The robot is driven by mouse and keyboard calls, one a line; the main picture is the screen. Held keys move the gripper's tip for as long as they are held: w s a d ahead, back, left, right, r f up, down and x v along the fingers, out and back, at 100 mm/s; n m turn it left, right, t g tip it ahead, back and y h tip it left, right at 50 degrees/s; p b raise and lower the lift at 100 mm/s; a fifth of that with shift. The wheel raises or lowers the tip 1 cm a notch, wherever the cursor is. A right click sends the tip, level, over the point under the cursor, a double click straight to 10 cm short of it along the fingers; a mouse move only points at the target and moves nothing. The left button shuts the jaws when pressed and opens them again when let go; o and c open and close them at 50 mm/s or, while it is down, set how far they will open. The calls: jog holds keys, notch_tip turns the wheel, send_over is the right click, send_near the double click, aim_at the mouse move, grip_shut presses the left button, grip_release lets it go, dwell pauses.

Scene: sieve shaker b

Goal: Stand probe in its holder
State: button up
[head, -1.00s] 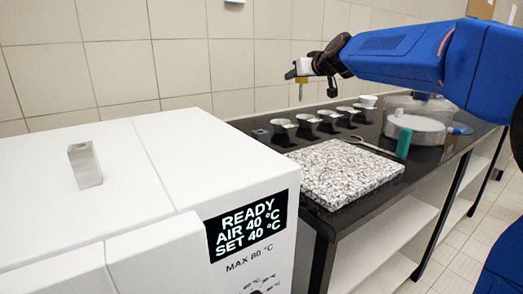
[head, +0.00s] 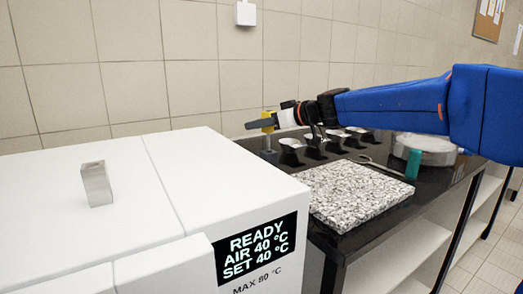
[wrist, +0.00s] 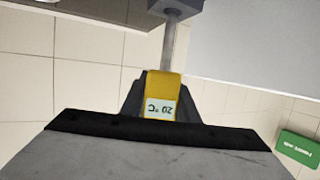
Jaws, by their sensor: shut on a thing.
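The probe (head: 268,117) has a yellow body with a thin metal rod. In the wrist view its body (wrist: 161,96) has a small display reading 20 °C. My gripper (head: 262,124) is shut on the yellow body, above the far left end of the dark counter. The rod points down to a small grey block (head: 268,155), which looks like the holder; the block also shows at the top of the wrist view (wrist: 175,7). The rod's lower end meets the block in that view, but I cannot tell how deep it sits.
A white warming cabinet (head: 205,160) stands at the front left with an upright metal block (head: 96,184) on top.

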jog(key=shift+f, duration=3.05)
jog(key=o, duration=1.2)
jog(key=shift+c, duration=0.2)
jog(key=v, duration=1.2)
jog(key=shift+d, duration=0.15)
